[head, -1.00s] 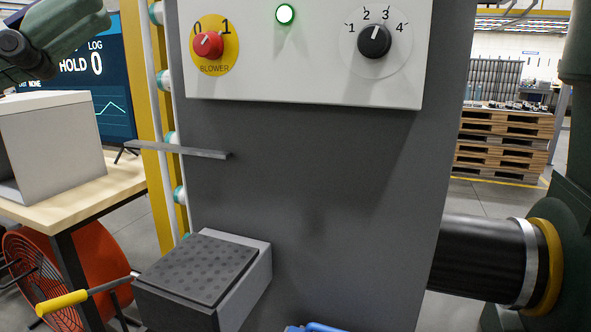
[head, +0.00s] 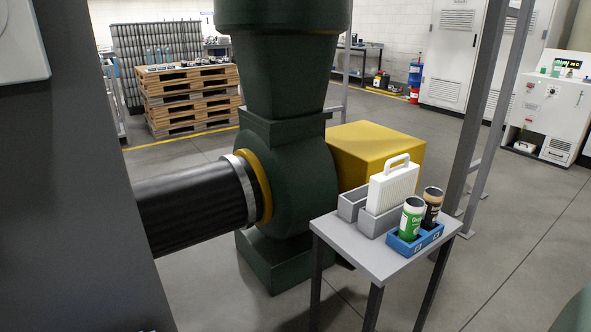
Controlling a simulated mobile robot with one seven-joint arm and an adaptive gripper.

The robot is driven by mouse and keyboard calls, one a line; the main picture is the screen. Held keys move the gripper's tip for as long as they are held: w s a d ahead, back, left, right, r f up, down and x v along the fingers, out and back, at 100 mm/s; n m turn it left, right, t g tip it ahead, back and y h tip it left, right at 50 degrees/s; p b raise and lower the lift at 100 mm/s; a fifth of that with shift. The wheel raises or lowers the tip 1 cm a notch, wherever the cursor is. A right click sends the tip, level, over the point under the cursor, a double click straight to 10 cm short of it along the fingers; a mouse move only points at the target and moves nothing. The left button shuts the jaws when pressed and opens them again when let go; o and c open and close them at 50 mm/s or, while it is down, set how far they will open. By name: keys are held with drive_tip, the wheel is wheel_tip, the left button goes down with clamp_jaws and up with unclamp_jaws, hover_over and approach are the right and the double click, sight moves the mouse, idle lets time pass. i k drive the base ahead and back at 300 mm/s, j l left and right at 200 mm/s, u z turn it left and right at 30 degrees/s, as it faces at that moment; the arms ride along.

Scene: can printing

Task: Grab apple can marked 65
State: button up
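A green can (head: 411,219) and a dark brown can (head: 432,206) stand upright side by side in a blue holder (head: 418,243) on a small grey table (head: 361,252) at right in the head view. Both have a pale band at the top. The green can carries white lettering that I cannot read in full. I see no apple picture and cannot make out a 65 on either can. Small white tags on the holder's front are too small to read. My gripper is not in view.
A white filter-like panel with a handle (head: 393,184) stands in a grey holder (head: 377,222) beside the cans. A dark green blower (head: 287,160) with a black duct (head: 193,207) and a yellow box (head: 376,150) stand behind the table. The floor to its right is open.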

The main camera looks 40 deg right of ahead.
sight(414, 208)
drive_tip(key=z, duration=1.8)
drive_tip(key=i+l+u, duration=0.15)
drive_tip(key=l, duration=0.2)
drive_tip(key=i+l+u, duration=0.15)
drive_tip(key=l, duration=0.15)
drive_tip(key=l+u, duration=0.15)
drive_tip(key=l, duration=0.2)
drive_tip(key=i, duration=0.05)
